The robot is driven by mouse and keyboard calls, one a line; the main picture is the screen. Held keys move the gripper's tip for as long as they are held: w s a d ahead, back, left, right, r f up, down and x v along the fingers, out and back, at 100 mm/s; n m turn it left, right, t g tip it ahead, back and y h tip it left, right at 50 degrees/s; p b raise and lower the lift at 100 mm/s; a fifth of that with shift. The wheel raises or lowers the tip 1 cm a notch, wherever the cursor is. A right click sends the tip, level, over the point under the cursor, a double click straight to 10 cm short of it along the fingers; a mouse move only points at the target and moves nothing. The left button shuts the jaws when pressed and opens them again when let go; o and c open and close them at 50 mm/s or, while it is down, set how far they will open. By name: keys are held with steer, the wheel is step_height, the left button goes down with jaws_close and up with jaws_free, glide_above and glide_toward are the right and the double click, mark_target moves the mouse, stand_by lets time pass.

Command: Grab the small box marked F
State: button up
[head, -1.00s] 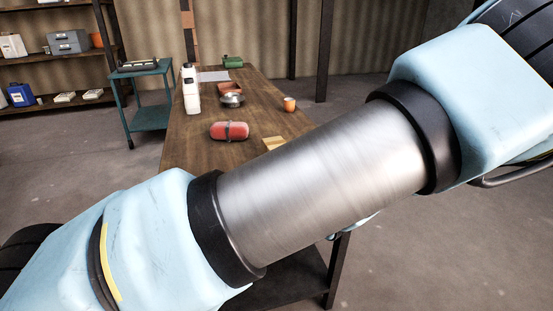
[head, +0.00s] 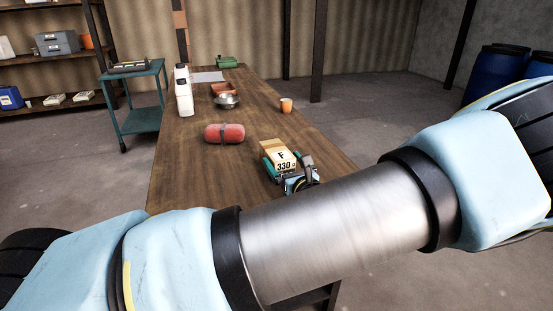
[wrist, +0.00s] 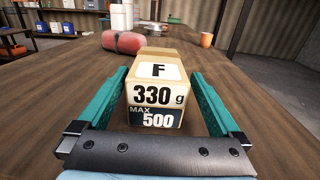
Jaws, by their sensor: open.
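The small box marked F (wrist: 157,88) is tan with a white label that reads F, 330 g and MAX 500. It stands on the wooden table (head: 190,165); it also shows in the head view (head: 278,155). My gripper (wrist: 157,95) is open, with one teal finger on each side of the box. In the wrist view a narrow gap shows between the box and each finger, wider on the right. In the head view my gripper (head: 285,172) is partly hidden behind my arm.
A red capsule-shaped container (head: 225,133) lies beyond the box to the left. Farther back are a white bottle (head: 184,92), a metal bowl (head: 226,101) and an orange cup (head: 286,105). The table's right edge is near the box. A teal cart (head: 140,100) stands left of the table.

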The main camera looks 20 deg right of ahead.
steer(key=w, duration=0.4)
steer(key=shift+w+f+p, duration=0.1)
steer(key=shift+w+p, duration=0.3)
steer(key=shift+c, duration=0.2)
steer(key=c, duration=1.5)
